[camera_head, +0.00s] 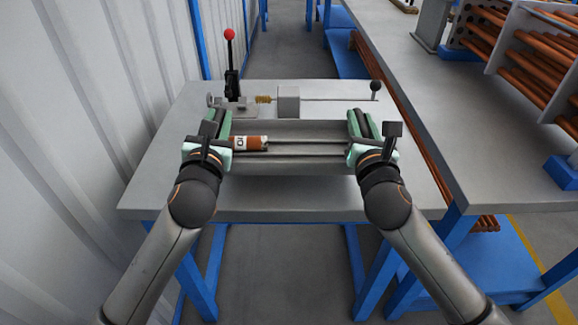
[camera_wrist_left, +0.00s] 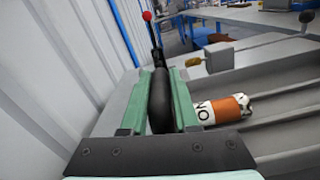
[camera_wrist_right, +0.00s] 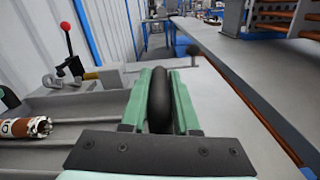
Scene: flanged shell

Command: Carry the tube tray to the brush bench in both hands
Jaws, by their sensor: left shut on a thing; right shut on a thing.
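The grey tube tray (camera_head: 300,129) is level between my two grippers, over the near part of the grey-topped brush bench (camera_head: 150,190). I cannot tell whether its underside touches the bench top. A brown and white labelled tube (camera_head: 250,143) lies in the tray near its left end; it also shows in the left wrist view (camera_wrist_left: 228,109). My left gripper (camera_head: 216,124) is shut on the tray's black left handle (camera_wrist_left: 161,100). My right gripper (camera_head: 363,124) is shut on the black right handle (camera_wrist_right: 160,100).
At the back of the bench stand a red-knobbed lever (camera_head: 231,75), a grey block (camera_head: 289,100) and a rod with a brass-coloured brush (camera_head: 263,99). A corrugated wall (camera_head: 80,110) is on the left. A longer bench (camera_head: 440,110) with racked copper tubes (camera_head: 530,85) is on the right.

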